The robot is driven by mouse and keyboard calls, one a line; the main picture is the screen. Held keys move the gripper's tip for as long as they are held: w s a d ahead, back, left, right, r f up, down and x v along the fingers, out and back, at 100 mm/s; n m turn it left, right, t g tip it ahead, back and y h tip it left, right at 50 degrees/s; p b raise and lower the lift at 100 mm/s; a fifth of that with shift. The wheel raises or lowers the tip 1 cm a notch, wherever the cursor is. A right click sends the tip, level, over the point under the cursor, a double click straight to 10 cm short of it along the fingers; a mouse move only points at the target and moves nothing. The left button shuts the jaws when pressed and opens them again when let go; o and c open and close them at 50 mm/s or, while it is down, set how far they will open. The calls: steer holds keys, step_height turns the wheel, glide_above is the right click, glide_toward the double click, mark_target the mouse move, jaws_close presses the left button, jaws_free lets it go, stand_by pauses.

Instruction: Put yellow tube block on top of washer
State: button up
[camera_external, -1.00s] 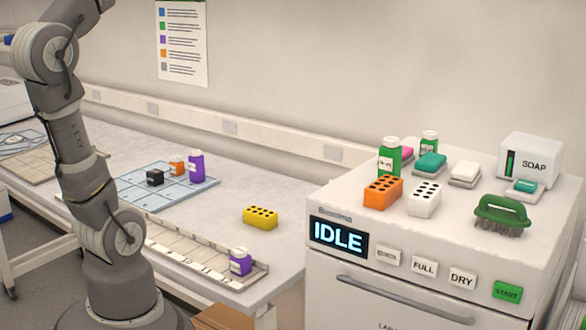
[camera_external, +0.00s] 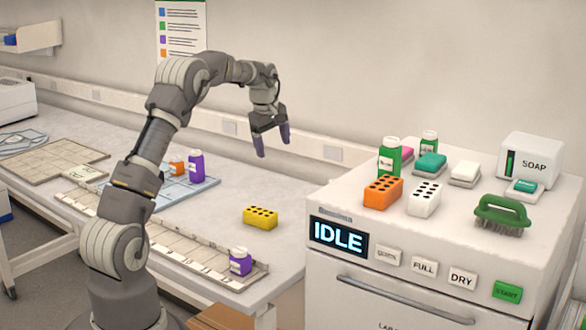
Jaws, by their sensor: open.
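The yellow tube block (camera_external: 260,217) lies on the bench, near its right end beside the washer. It has dark holes in its top. The washer (camera_external: 400,233) is a white box-shaped machine at the right with a display reading IDLE. Its top carries an orange tube block (camera_external: 383,192) and a white tube block (camera_external: 424,199) near the front left. My gripper (camera_external: 274,147) is open and empty, pointing down in the air above the bench, higher than the yellow block in the picture.
The washer top also holds green bottles (camera_external: 389,158), a soap box (camera_external: 531,160), sponges (camera_external: 430,163) and a green brush (camera_external: 502,214). Purple bottles stand on the blue mat (camera_external: 196,167) and the front rack (camera_external: 240,261). Bare bench surrounds the yellow block.

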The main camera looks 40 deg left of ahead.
mark_target(264, 209)
steer(key=f+n+g, duration=0.1)
steer(key=f, duration=0.4)
steer(key=s+a+f+n+g+b, duration=0.1)
steer(key=f, duration=0.5)
steer(key=a+f+n+g, duration=0.1)
steer(key=f, duration=0.5)
steer(key=shift+s+a+f+n+h+b, duration=0.15)
steer(key=shift+s+a+n+h+b, duration=0.15)
steer(key=shift+s+n, duration=0.1)
step_height(264, 209, down, 5)
steer(key=shift+a+b, duration=0.1)
steer(key=shift+b, duration=1)
steer(key=shift+c, duration=0.2)
steer(key=c, duration=1.2)
steer(key=shift+r, duration=0.35)
step_height(264, 209, up, 3)
steer(key=shift+r+p, duration=0.1)
steer(key=shift+p, duration=0.9)
steer(key=s+d+p, duration=0.1)
steer(key=s, duration=0.4)
steer(key=s+d+r, duration=0.1)
steer(key=s, duration=0.4)
steer(key=s+d+p, duration=0.1)
steer(key=s, duration=0.4)
steer(key=shift+s+d+r+p, duration=0.2)
steer(key=shift+s+p, duration=0.1)
steer(key=shift+s, duration=0.05)
steer(key=shift+r, duration=0.1)
